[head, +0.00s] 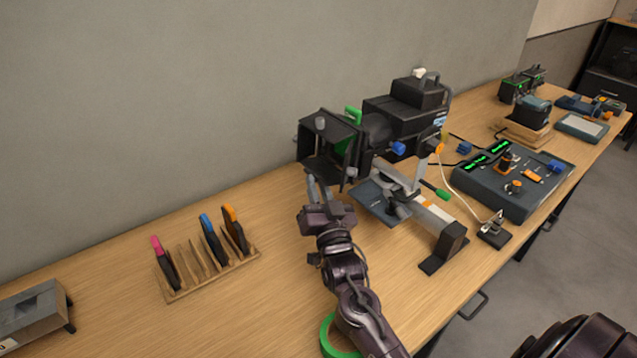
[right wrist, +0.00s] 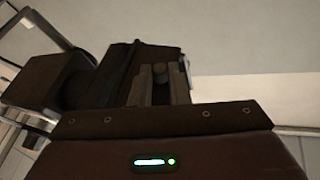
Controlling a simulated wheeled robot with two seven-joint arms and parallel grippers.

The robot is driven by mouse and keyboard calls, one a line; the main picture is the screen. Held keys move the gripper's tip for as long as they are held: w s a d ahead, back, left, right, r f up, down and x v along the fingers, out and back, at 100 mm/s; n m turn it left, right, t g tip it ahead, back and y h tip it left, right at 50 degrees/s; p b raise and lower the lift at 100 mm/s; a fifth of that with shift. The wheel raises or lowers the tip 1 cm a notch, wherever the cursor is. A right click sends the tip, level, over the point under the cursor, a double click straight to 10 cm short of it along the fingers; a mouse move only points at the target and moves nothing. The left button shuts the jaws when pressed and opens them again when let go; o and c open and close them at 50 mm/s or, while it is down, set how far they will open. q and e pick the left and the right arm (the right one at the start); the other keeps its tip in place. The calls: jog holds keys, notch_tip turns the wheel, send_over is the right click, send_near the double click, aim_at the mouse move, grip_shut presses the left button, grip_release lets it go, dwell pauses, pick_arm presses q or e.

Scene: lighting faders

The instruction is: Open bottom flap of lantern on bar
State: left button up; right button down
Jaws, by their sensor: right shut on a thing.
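A black lantern (head: 405,115) sits on a bar stand (head: 425,210) on the wooden bench. Its dark square flap assembly (head: 330,145) faces left, with small grey knobs on the flaps. My right gripper (head: 318,192) reaches up to the lower front of the flaps. In the right wrist view, its fingers (right wrist: 165,85) are shut around a grey round knob (right wrist: 185,73), which seems to belong to the bottom flap. The flap itself is largely hidden by the gripper and shadow, so its exact angle is unclear. My left gripper is out of view.
A wooden rack (head: 210,275) with coloured-handled items stands left. A green ring (head: 335,340) lies partly under my arm. A control desk (head: 510,185) with lit displays is right of the stand. A grey box (head: 30,315) sits far left. The wall is close behind.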

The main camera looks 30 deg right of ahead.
jog(key=c, duration=1.4)
grip_release()
jog(key=shift+o, duration=0.2)
jog(key=b+v, duration=0.3)
jog(key=v, duration=0.5)
